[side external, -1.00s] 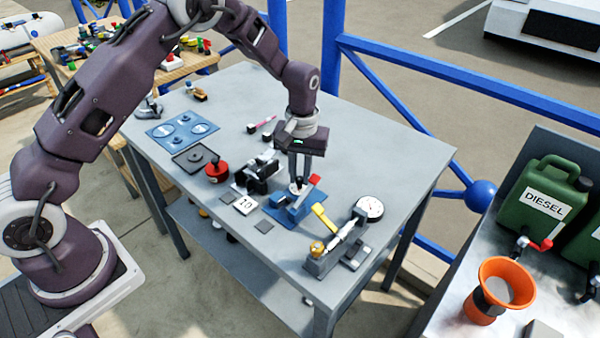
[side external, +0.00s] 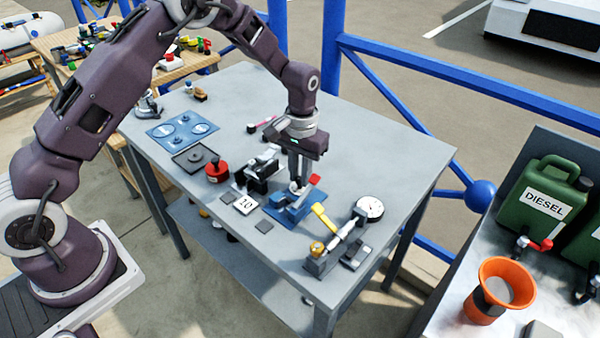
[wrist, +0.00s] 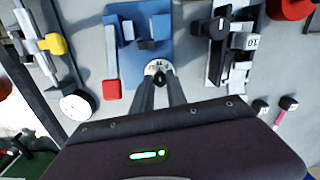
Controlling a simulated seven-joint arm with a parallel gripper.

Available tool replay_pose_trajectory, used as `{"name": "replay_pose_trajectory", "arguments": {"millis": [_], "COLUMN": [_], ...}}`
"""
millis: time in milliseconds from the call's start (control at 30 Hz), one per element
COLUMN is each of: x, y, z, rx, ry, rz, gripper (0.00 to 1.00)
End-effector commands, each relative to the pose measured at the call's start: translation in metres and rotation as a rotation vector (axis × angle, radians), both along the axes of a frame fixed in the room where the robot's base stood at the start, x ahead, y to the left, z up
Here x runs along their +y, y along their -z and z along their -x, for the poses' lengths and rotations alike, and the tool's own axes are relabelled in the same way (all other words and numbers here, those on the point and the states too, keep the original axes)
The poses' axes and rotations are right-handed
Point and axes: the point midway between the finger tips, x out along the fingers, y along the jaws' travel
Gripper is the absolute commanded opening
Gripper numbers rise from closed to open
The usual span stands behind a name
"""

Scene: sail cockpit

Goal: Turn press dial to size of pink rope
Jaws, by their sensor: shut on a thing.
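The blue press (side external: 293,207) with a red part stands on the grey table; it also shows in the wrist view (wrist: 132,60). Its round white dial (wrist: 150,69) with a dark knob is at the press's near edge in the wrist view. My gripper (wrist: 161,78) points down at the dial and is shut on its knob; in the side view the gripper (side external: 298,182) partly hides the dial. The marks on the dial are too small to read. The pink rope (side external: 264,122) lies behind my gripper, between dark ends; it also shows in the wrist view (wrist: 280,117).
A red pot (side external: 217,171) sits farther left. The table's back right is clear.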

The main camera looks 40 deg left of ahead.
Motion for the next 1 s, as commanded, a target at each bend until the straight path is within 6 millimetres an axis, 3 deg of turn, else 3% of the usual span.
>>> {"name": "replay_pose_trajectory", "arguments": {"millis": [133,167,267,567,833,1000], "x": [0.0,0.0,0.0,0.0,-0.001,-0.002], "y": [-0.001,-0.001,-0.001,-0.002,-0.052,-0.071], "z": [-0.002,-0.002,-0.001,-0.001,-0.002,-0.001], "rx": [-0.005,-0.005,-0.004,-0.002,-0.007,-0.004], "ry": [-0.001,-0.001,-0.001,-0.001,-0.001,-0.001], "rz": [0.0,0.0,-0.001,0.0,0.0,-0.001], "gripper": [0.0,0.22,0.4,0.4,0.4,0.4]}}
